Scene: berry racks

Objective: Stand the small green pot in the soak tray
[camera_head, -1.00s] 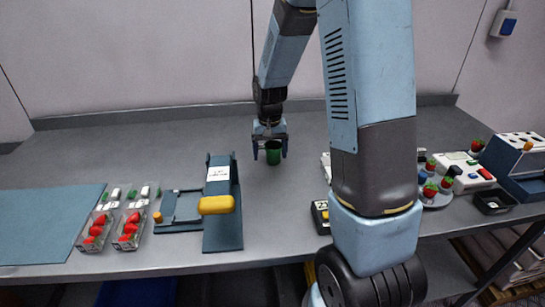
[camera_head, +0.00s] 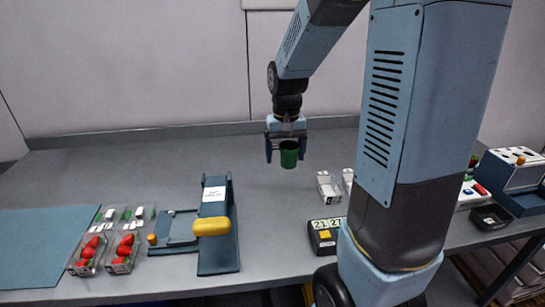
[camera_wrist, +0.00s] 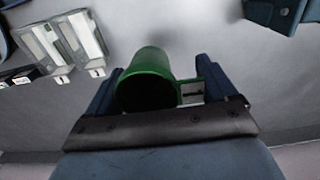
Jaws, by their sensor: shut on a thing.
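The small green pot (camera_head: 289,154) is held between the fingers of my gripper (camera_head: 286,150), above the back middle of the grey bench. It looks upright and clear of the surface. In the wrist view the pot (camera_wrist: 150,75) sits between the two blue fingers (camera_wrist: 158,95), with a green handle-like part at its right side. A small black open tray (camera_head: 490,217) stands at the bench's right front; it may be the soak tray, but I cannot read a label. It looks empty.
A black box with number displays (camera_head: 325,236) and pale open punnets (camera_head: 328,187) stand right of centre. A blue stand with a yellow handle (camera_head: 212,227) and strawberry punnets (camera_head: 122,252) are at left. My arm hides part of the right side. The back left bench is clear.

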